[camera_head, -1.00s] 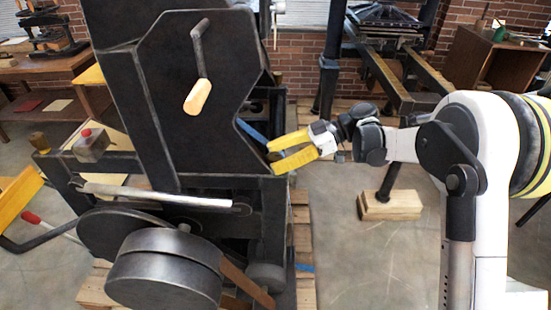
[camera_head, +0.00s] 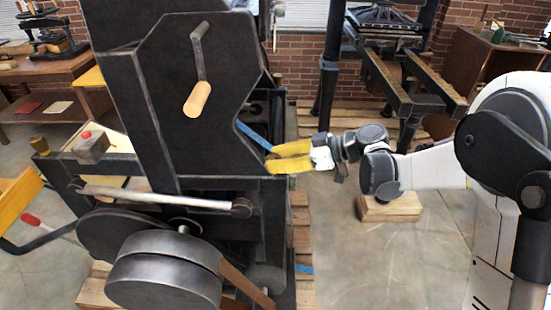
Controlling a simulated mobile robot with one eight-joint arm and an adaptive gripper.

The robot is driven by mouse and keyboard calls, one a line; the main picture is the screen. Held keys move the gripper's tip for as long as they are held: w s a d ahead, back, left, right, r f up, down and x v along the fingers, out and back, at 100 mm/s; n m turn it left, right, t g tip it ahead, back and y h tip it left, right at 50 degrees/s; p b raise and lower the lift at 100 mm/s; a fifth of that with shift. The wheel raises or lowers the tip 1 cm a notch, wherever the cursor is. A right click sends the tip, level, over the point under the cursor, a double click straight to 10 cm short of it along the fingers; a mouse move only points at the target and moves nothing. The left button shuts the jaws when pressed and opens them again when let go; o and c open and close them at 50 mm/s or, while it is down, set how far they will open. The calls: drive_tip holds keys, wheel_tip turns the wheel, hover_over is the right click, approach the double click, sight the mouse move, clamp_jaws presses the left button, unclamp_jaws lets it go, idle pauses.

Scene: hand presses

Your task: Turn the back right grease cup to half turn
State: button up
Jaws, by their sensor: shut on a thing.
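The large black press (camera_head: 205,120) fills the left and middle of the view. My gripper (camera_head: 270,160) reaches in from the right, with its yellow fingers level at the press's right edge. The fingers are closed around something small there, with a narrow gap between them. This is at the place of the back right grease cup, but the cup itself is hidden by the fingers and the press frame. How far it is turned cannot be seen. A small brass-coloured piece (camera_head: 39,144) stands on the frame's left end.
A crank with a wooden handle (camera_head: 197,98) sticks out of the press's side plate, left of my gripper. A blue bar (camera_head: 254,135) runs just above the fingers. Another press (camera_head: 385,65) stands behind on a pallet.

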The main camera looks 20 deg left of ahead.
drive_tip(key=o, duration=1.2)
drive_tip(key=shift+a, duration=0.1)
drive_tip(key=v, duration=1.2)
drive_tip(key=shift+s, duration=0.15)
